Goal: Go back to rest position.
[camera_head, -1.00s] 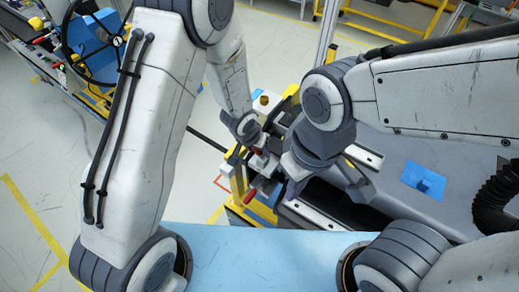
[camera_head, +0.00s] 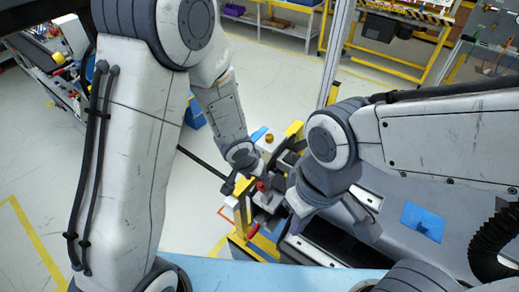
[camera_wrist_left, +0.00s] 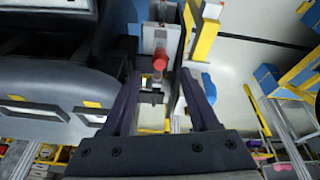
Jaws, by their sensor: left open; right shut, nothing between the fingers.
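My left arm comes down from the upper left in the head view, and its gripper (camera_head: 258,186) is over the yellow-framed fixture. The left wrist view shows my left gripper (camera_wrist_left: 163,100) open, with two dark fingers apart and nothing held. A red round-ended part (camera_wrist_left: 160,59) on a grey block lies beyond and between the fingertips. My right arm comes in from the right in the head view. Its gripper (camera_head: 299,204) is shut and empty beside the same fixture, close to the left one; its fingertips are partly hidden.
A light blue surface (camera_head: 235,273) lies in front. A metal post (camera_head: 338,55) rises behind. Pale floor (camera_head: 270,80) is open beyond.

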